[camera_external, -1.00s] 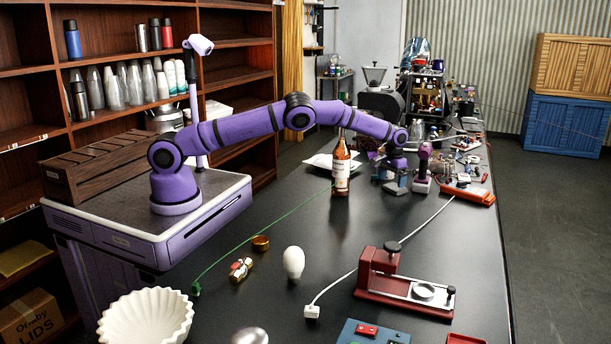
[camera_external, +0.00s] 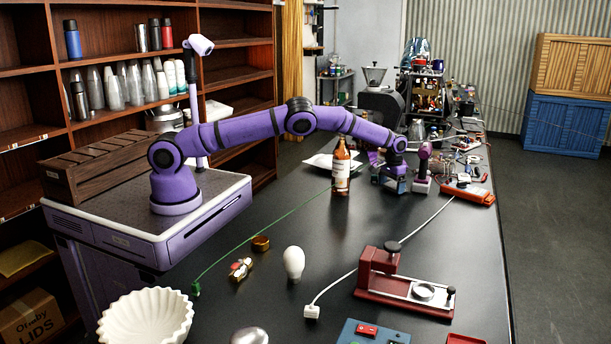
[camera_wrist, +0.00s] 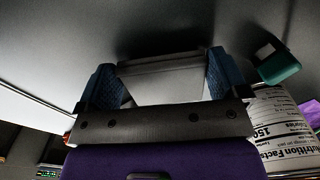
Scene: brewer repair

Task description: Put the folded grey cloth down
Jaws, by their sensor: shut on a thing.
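My gripper (camera_external: 392,183) is low at the far part of the black bench, to the right of the brown bottle. In the wrist view its two blue-padded fingers (camera_wrist: 163,88) stand on either side of a flat light-grey piece with straight edges, which I take to be the folded grey cloth (camera_wrist: 165,82). The fingers are shut on it. In the external view the cloth is too small and too hidden by the gripper to make out clearly. I cannot tell whether it touches the bench.
The brown bottle (camera_external: 341,170) stands left of my gripper, with a white tray (camera_external: 322,162) behind. A purple upright tool (camera_external: 423,168) is close on the right, then an orange device (camera_external: 467,194). A labelled container (camera_wrist: 280,125) shows in the wrist view.

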